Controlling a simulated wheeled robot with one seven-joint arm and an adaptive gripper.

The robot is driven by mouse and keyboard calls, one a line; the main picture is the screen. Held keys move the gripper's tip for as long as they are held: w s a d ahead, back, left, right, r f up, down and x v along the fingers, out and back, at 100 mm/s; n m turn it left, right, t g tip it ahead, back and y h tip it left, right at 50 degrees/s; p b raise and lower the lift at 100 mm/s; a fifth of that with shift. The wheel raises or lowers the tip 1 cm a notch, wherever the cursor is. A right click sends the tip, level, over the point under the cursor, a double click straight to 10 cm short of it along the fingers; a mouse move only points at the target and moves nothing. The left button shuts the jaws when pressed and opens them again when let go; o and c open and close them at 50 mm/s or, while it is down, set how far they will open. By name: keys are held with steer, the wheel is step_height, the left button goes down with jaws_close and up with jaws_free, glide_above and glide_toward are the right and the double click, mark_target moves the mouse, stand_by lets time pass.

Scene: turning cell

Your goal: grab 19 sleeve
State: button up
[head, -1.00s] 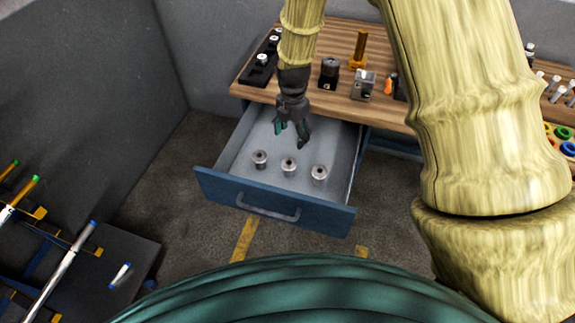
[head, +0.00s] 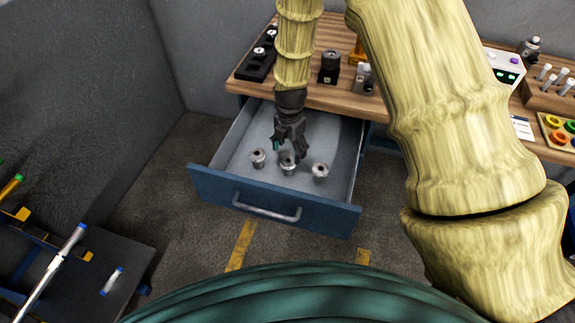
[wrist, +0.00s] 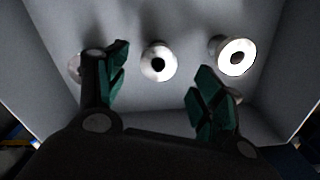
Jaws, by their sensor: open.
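Three silvery flanged sleeves stand upright in a row in the open drawer: a left sleeve (head: 258,158), a middle sleeve (head: 288,166) and a right sleeve (head: 320,171). I can read no size mark on any, so I cannot tell which is the 19. My gripper (head: 290,150) is open and empty, pointing down, overlapping the middle sleeve's top in the head view. In the wrist view, the middle sleeve (wrist: 159,63) shows between the green-padded fingers, the right sleeve (wrist: 234,56) beyond the right finger, and the left sleeve (wrist: 74,66) is partly hidden by the left finger.
The wooden bench top (head: 313,97) above carries a black holder block (head: 257,66), a dark fixture (head: 330,68) and coloured rings (head: 557,137).

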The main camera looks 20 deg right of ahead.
mark_target(288, 162)
steer(key=shift+s+a+f+p, duration=0.15)
steer(key=shift+f+p, duration=0.3)
steer(key=shift+f, duration=0.65)
steer(key=shift+w+a+f+p, duration=0.1)
steer(key=shift+f+p, duration=0.3)
steer(key=shift+f, duration=1.9)
steer(key=shift+c, duration=0.2)
steer(key=c, duration=1.3)
steer(key=shift+c, duration=0.5)
steer(key=shift+r, duration=0.15)
